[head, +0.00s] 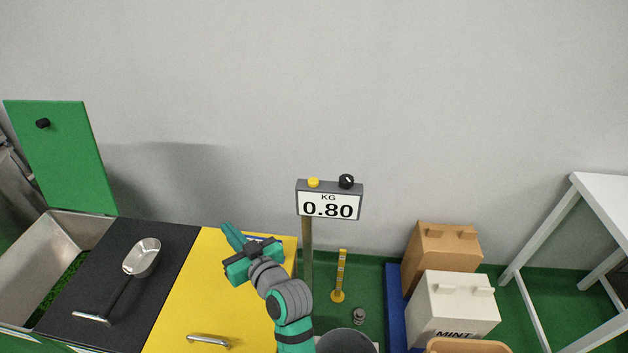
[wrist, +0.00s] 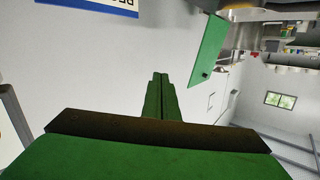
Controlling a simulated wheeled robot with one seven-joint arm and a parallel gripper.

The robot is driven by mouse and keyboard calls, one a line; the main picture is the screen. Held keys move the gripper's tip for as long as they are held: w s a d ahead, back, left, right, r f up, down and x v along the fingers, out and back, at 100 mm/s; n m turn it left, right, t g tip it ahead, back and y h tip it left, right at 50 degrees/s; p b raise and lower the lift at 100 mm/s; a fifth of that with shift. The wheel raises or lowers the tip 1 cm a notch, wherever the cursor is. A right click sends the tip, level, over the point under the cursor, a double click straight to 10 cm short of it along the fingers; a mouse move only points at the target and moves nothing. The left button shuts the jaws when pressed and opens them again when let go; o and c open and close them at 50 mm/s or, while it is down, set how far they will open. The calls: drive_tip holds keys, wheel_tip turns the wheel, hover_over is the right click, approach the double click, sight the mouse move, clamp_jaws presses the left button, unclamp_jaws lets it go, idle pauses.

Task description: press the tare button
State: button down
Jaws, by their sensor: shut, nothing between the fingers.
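The scale display (head: 329,205) stands on a post in the head view and reads 0.80 KG. On its top edge are a round yellow button (head: 313,182) at left and a black knob with a white mark (head: 346,181) at right. No tare label is legible. My gripper (head: 228,233) is left of and lower in the picture than the display, over the back of the yellow cabinet top, apart from the button. In the wrist view its green fingers (wrist: 160,82) are together and empty. The scale display is not recognisable in the wrist view.
A metal scoop (head: 142,257) lies on the black counter section beside the yellow top (head: 190,285). A raised green lid (head: 62,155) stands at left, also in the wrist view (wrist: 207,50). Cartons (head: 440,252) stand right of the post. The wall above the display is clear.

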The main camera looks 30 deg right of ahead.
drive_tip(key=w+d+r+n+g, duration=0.1)
drive_tip(key=d+r+n+g, duration=0.5)
drive_tip(key=d+r, duration=1.05)
drive_tip(key=s+d+r+n+g+h, duration=0.1)
drive_tip(key=s+d+r+n+h, duration=0.1)
drive_tip(key=s+d+r, duration=0.3)
wheel_tip(320, 180, up, 2)
drive_tip(key=shift+s+d+r+n, duration=0.1)
drive_tip(key=shift+s+d+n, duration=0.35)
drive_tip(key=shift+n, duration=0.35)
drive_tip(key=shift+a, duration=0.1)
hover_over(316, 183)
wheel_tip(316, 183, down, 8)
drive_tip(key=shift+f, duration=0.1)
drive_tip(key=shift+a+f, duration=0.1)
drive_tip(key=shift+f, duration=0.2)
